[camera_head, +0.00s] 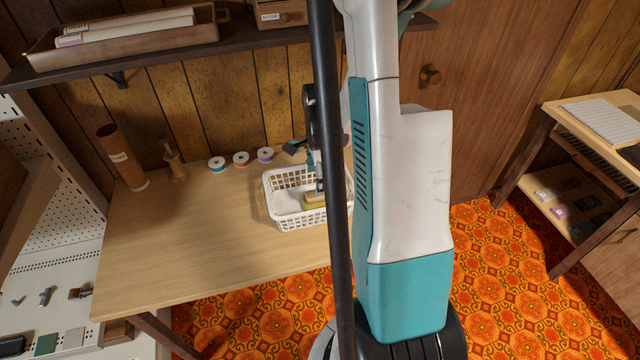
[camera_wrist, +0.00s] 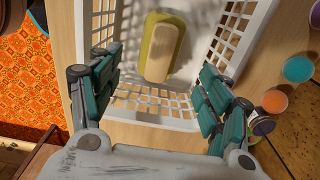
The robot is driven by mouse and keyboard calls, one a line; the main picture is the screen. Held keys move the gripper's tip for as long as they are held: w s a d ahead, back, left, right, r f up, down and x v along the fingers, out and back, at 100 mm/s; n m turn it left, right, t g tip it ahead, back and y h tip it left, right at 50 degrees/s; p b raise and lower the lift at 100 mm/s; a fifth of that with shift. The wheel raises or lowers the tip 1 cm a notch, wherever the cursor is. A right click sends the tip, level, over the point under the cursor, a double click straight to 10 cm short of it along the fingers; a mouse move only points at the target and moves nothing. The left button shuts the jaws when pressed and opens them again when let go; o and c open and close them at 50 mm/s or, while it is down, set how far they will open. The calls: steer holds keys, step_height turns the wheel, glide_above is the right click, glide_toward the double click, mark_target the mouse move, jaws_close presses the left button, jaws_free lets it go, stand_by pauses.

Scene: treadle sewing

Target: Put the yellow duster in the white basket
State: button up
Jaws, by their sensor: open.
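The yellow duster (camera_wrist: 149,44), a yellow-green pad with a pale cream block on top, lies inside the white basket (camera_wrist: 160,98). It also shows in the head view (camera_head: 316,206), partly hidden by my own dark column. The white slatted basket stands on the wooden table in the head view (camera_head: 283,222). My gripper (camera_wrist: 160,78) is open, with its teal fingers wide apart at the basket's near side and nothing between them. The duster is beyond the fingertips, apart from both. In the head view my gripper is mostly hidden behind the column.
Several thread spools (camera_head: 241,159) stand at the table's back edge, close to the basket. A brown tube (camera_head: 122,158) and a wooden stand (camera_head: 175,162) are at the back left. The left and front of the table (camera_head: 190,240) are clear. A shelf (camera_head: 150,52) overhangs the back.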

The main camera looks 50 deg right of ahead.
steer(key=shift+r+p, duration=0.4)
steer(key=shift+r, duration=1.3)
